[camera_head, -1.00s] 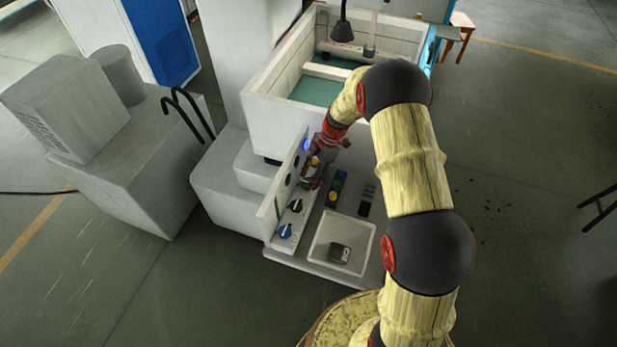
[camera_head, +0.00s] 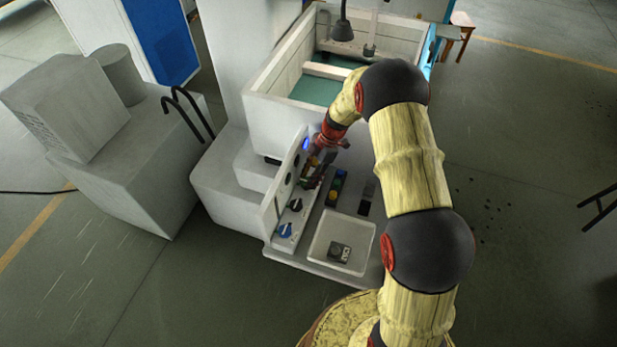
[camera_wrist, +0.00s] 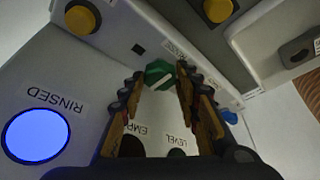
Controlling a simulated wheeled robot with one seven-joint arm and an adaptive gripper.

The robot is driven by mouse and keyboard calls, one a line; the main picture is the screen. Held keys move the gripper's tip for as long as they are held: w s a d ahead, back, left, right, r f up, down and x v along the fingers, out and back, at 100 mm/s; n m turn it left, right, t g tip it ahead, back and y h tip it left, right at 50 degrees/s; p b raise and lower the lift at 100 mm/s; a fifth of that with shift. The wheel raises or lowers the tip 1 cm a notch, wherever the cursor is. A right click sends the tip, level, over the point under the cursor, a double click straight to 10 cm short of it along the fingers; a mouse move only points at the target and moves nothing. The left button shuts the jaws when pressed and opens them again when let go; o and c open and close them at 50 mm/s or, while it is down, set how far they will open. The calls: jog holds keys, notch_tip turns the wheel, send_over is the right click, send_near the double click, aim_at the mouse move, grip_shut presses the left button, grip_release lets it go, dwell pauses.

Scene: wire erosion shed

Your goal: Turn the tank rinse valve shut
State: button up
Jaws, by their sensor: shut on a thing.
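A green knob (camera_wrist: 158,73) with a pale mark sits on the light panel, between the fingertips of my gripper (camera_wrist: 160,82) in the wrist view. The fingers are shut on its two sides. A round lamp marked RINSED (camera_wrist: 36,135) glows blue in the wrist view.
A black knob (camera_head: 296,204) and a blue knob (camera_head: 285,230) stand nearer on the same panel. A shallow tray (camera_head: 318,257) holds a small grey device (camera_head: 339,252). Yellow buttons (camera_wrist: 81,18) lie close to my fingers. A grey cabinet (camera_head: 130,170) stands to the left.

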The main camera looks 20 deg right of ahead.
jog(key=shift+f+b, duration=0.1)
jog(key=shift+b, duration=0.35)
jog(key=m+b, duration=0.2)
jog(key=m+t+b, duration=0.1)
jog(key=b, duration=0.2)
jog(key=shift+s+f+m+t, duration=0.2)
jog(key=shift+m+t, duration=0.1)
jog(key=shift+m, duration=0.1)
jog(key=m+t+b, duration=0.1)
jog(key=m+b, duration=0.1)
jog(key=b, duration=0.1)
jog(key=m+t+h+b, duration=0.1)
jog(key=m+b, duration=0.2)
jog(key=shift+s+a+r, duration=0.15)
jog(key=m, duration=0.2)
jog(key=m+t+b, duration=0.1)
jog(key=shift+s+a+r+m+h, duration=0.1)
jog(key=shift+r+m+h, duration=0.05)
jog(key=shift+m+h, duration=0.65)
jog(key=shift+m, duration=0.7)
jog(key=o, duration=0.9)
